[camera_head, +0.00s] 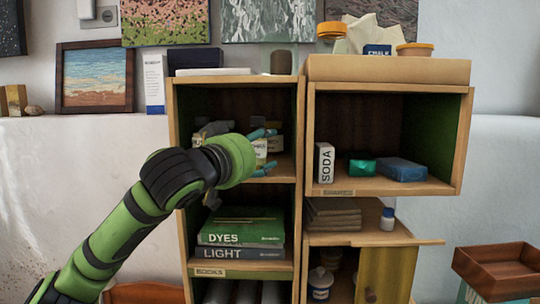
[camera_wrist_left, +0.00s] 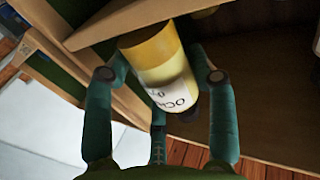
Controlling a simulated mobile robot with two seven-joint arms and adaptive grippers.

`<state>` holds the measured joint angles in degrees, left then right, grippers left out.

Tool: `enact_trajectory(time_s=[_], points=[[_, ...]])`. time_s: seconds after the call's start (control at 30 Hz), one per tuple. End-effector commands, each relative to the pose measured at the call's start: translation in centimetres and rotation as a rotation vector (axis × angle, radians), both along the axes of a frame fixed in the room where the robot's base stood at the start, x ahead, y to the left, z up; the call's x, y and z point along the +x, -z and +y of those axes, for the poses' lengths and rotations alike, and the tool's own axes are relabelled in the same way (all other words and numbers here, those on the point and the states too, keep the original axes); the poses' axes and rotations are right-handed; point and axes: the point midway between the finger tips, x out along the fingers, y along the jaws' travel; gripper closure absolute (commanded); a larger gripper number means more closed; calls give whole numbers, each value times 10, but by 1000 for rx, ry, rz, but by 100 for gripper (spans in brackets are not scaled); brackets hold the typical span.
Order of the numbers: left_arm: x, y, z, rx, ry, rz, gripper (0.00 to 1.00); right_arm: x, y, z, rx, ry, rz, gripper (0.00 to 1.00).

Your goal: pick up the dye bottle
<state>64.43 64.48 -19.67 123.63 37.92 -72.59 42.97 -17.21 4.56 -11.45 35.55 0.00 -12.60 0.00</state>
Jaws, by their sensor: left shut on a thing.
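The dye bottle (camera_wrist_left: 158,62) is a yellow-ochre cylinder with a white label whose lettering starts "OCH". In the left wrist view it sits tilted between the teal fingers of my left gripper (camera_wrist_left: 160,78), which is shut on it. In the head view my left gripper (camera_head: 264,150) reaches into the upper left shelf compartment. The bottle is mostly hidden there by the wrist and fingers. I cannot tell whether it still touches the shelf. My right gripper is in neither view.
The wooden shelf unit (camera_head: 301,130) has a side post right of my gripper. Grey items (camera_head: 213,128) stand behind my wrist. Below lie the DYES book (camera_head: 240,228) and the LIGHT book (camera_head: 240,252).

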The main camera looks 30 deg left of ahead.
Motion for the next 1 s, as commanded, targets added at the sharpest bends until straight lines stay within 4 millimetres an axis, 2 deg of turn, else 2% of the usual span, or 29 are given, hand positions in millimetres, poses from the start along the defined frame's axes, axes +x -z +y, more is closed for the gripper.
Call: enact_trajectory(time_s=[0.03, 0.3, 0.53, 0.73, 1.0], points=[[-12, 3, -1, 4, -1, -6, 82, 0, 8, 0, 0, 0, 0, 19], [-70, 2, -5, 4, -2, -7, 82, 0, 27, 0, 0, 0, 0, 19], [-111, 0, -9, 2, -1, -7, 82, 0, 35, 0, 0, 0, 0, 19], [-128, 0, -10, 1, -1, -4, 82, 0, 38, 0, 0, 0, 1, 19], [-130, -1, -11, 1, -1, -2, 82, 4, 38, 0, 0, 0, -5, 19]])
